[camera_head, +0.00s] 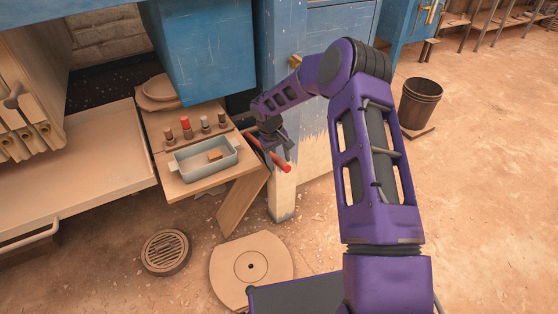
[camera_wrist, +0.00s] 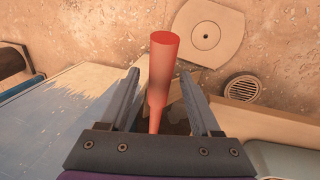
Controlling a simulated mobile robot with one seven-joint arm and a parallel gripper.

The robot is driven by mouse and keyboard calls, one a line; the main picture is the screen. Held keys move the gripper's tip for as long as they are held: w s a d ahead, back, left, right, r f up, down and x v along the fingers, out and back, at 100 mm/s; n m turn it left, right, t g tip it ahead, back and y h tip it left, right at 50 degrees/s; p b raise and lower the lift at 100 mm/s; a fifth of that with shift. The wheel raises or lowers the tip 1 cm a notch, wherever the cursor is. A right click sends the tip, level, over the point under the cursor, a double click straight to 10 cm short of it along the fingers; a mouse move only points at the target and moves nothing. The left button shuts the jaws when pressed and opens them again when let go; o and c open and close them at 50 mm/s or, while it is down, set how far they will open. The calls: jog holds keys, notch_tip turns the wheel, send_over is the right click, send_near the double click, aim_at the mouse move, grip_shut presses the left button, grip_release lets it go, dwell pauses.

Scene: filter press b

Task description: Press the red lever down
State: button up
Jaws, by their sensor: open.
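The red lever (camera_head: 282,167) sticks out beside the post at the right edge of the small wooden table in the head view. In the wrist view the red lever (camera_wrist: 162,65) runs up the middle of the picture, with its thick end pointing away from the gripper. My gripper (camera_head: 280,150) is at the lever, close to the post. In the wrist view my gripper (camera_wrist: 162,88) is open, with one finger on each side of the lever. Gaps show between the lever and both fingers. The lever's base is hidden behind the gripper body.
A wooden table (camera_head: 190,190) holds a grey-blue tray (camera_head: 187,172) with a small block and several small bottles. A blue and white post (camera_head: 284,195) stands right beside the lever. A round floor plate (camera_head: 275,275), a drain grate (camera_head: 166,252) and a bucket (camera_head: 420,103) are on the floor.

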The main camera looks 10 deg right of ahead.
grip_shut()
dwell(0.3)
dwell(1.2)
